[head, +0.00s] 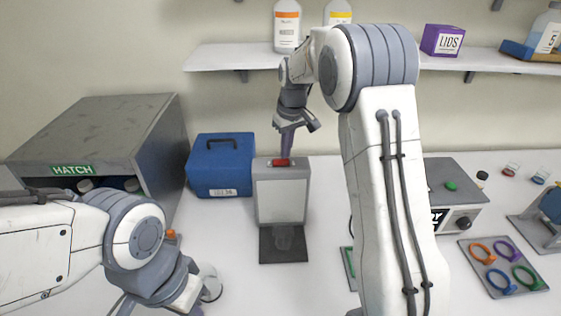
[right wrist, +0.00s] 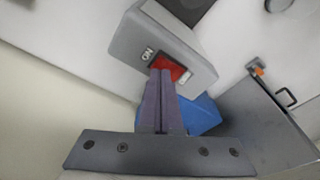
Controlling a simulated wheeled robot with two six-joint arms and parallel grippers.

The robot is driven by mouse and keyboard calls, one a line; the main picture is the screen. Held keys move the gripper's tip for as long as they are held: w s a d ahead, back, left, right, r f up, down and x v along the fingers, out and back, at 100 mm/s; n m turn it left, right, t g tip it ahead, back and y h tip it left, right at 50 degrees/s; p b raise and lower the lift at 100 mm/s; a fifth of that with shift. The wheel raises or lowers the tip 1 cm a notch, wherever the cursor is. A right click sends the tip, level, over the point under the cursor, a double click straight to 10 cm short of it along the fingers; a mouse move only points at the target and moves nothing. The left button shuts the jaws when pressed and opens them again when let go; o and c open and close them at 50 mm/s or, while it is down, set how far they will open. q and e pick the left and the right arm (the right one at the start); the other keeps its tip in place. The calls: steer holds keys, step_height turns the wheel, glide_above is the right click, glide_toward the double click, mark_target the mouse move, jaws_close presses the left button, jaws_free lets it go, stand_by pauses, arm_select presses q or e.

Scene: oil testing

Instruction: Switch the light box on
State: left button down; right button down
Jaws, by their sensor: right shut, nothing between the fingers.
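The light box (head: 283,202) stands upright at the middle of the table, with a pale front panel that does not clearly glow. A red switch (head: 281,162) sits on its top; it also shows in the right wrist view (right wrist: 171,66) beside an "ON" label and a small white part. My right gripper (head: 285,154) is shut and empty, pointing down with its fingertips (right wrist: 160,73) at the red switch. They appear to touch it and hide part of it. My left gripper (head: 196,306) is partly cut off at the lower left, its fingers unclear.
A shelf (head: 230,58) with bottles hangs above. A ring tray (head: 473,263) lies at right.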

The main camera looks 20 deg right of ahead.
mark_target(286, 161)
steer(key=shift+f+b, duration=0.4)
steer(key=shift+f, duration=0.3)
steer(key=shift+r, duration=0.15)
step_height(286, 161, up, 7)
steer(key=p, duration=0.6)
stand_by(0.3)
